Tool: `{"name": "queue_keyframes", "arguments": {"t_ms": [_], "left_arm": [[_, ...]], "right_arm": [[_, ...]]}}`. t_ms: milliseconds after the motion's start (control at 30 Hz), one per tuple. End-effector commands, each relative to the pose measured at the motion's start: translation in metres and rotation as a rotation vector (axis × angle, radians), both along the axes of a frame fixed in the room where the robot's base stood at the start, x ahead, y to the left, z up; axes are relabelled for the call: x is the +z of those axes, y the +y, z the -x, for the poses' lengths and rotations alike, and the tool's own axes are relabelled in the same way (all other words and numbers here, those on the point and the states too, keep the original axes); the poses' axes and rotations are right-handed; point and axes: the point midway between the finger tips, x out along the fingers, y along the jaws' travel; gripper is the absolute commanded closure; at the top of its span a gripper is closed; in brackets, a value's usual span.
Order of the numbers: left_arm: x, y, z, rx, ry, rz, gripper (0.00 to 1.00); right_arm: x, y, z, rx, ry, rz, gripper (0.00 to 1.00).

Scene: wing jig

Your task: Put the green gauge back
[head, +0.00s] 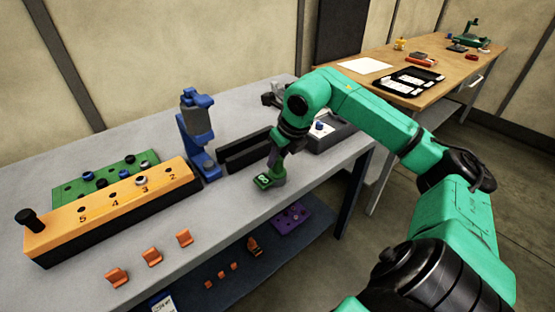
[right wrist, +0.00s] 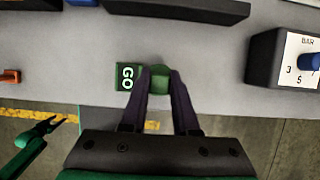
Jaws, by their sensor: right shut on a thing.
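The green gauge (head: 264,181) has a block end marked in white, and the right wrist view shows "GO" on that block (right wrist: 127,77). My right gripper (head: 278,165) is shut on its green grip part, which shows between the dark fingers in the right wrist view (right wrist: 159,84). The gauge is over the right part of the grey bench, near its front edge. I cannot tell whether it touches the top. A long black trough (head: 245,150) lies just behind it. My left gripper (right wrist: 52,126) shows at the lower left of the right wrist view, apparently open and empty.
A blue stand (head: 198,135) rises left of the trough. A dial box (head: 328,135) stands right of it. An orange numbered block (head: 115,205), a green plate (head: 105,176) and orange clips (head: 152,257) occupy the left. A lower shelf holds a purple plate (head: 289,217).

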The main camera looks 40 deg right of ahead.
Motion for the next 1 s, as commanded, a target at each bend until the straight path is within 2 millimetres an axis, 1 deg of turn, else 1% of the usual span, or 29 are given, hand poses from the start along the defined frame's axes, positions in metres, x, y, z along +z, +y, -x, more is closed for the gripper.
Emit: {"name": "queue_keyframes", "arguments": {"t_ms": [133,167,200,233,533,600,667,767,833,900,1000], "left_arm": [[-0.003,0.000,0.002,0.000,0.003,-0.001,0.33],[-0.003,0.000,0.002,0.000,0.004,-0.001,0.33],[-0.002,0.000,0.002,0.000,0.004,-0.001,0.33],[-0.002,0.000,0.003,0.000,0.005,0.000,0.33],[-0.001,0.001,0.004,0.000,0.008,-0.001,0.33],[0.001,0.001,0.004,0.000,0.008,-0.002,0.33],[-0.003,0.001,0.004,0.000,0.008,-0.001,0.33],[-0.007,0.001,0.004,0.001,0.008,-0.002,0.33],[-0.009,0.001,0.004,0.000,0.008,-0.002,0.33],[-0.006,0.001,0.004,0.001,0.008,-0.002,0.33],[-0.002,0.001,0.004,0.001,0.008,-0.002,0.33]], "right_arm": [[-0.002,0.000,0.000,0.000,-0.002,-0.001,1.00],[-0.003,0.000,0.000,0.000,0.001,0.000,0.68],[-0.002,0.000,0.000,0.000,0.001,-0.001,0.52],[-0.002,0.000,0.000,0.000,0.001,-0.001,0.42],[-0.001,0.000,0.000,0.000,0.001,-0.001,0.42],[0.003,0.000,0.001,0.000,0.001,0.000,0.42],[0.009,-0.001,0.003,0.000,0.000,0.001,0.42],[0.029,-0.001,0.012,-0.001,-0.002,0.004,0.42],[0.048,-0.001,0.020,-0.001,-0.003,0.005,0.42],[0.069,0.000,0.028,-0.002,-0.003,0.004,0.42],[0.092,0.000,0.037,-0.001,-0.001,0.003,0.42]]}}
